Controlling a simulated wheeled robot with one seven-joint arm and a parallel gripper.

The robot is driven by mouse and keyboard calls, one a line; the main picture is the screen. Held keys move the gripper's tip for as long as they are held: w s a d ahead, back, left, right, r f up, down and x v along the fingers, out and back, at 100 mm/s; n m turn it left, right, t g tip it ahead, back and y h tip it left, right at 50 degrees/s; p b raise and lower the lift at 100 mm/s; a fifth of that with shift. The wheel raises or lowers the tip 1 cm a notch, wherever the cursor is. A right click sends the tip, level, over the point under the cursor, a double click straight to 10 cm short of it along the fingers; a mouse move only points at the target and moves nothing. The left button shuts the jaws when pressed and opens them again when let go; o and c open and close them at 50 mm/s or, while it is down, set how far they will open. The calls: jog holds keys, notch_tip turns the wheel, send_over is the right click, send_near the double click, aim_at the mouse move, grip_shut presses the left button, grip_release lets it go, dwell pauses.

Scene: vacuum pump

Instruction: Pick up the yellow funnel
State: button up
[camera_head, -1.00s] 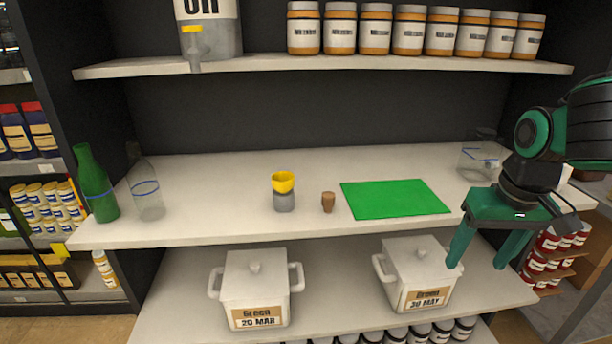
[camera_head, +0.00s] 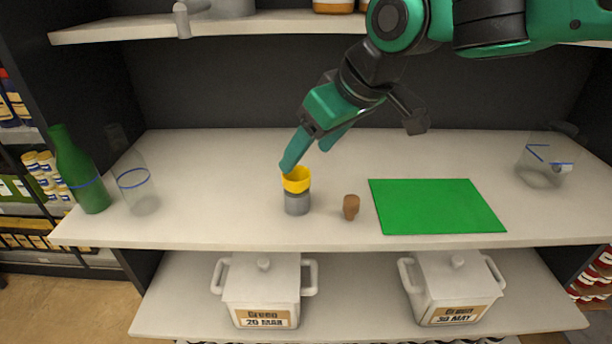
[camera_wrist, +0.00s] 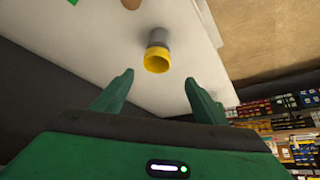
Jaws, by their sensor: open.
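The yellow funnel (camera_head: 296,181) sits on top of a grey cylindrical holder (camera_head: 297,204) on the middle shelf. My gripper (camera_head: 306,172) is just above and behind the funnel in the head view, with its fingers pointing down and left. In the wrist view the funnel (camera_wrist: 157,60) is ahead of my gripper (camera_wrist: 160,88), roughly centred beyond the two spread fingertips. The fingers are open, with nothing between them. In the head view one fingertip overlaps the funnel's rim; whether it touches I cannot tell.
A brown cork (camera_head: 351,207) stands right of the holder, then a green mat (camera_head: 437,206). A green bottle (camera_head: 80,172) and a clear flask (camera_head: 134,184) stand at left, a clear jar (camera_head: 545,160) at right. An upper shelf (camera_head: 270,27) hangs overhead.

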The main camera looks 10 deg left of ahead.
aim_at(298, 174)
jog(key=x, duration=1)
jog(key=shift+w+d+f, duration=0.1)
jog(key=shift+w+d, duration=0.15)
jog(key=shift+d, duration=0.15)
jog(key=c, duration=1.1)
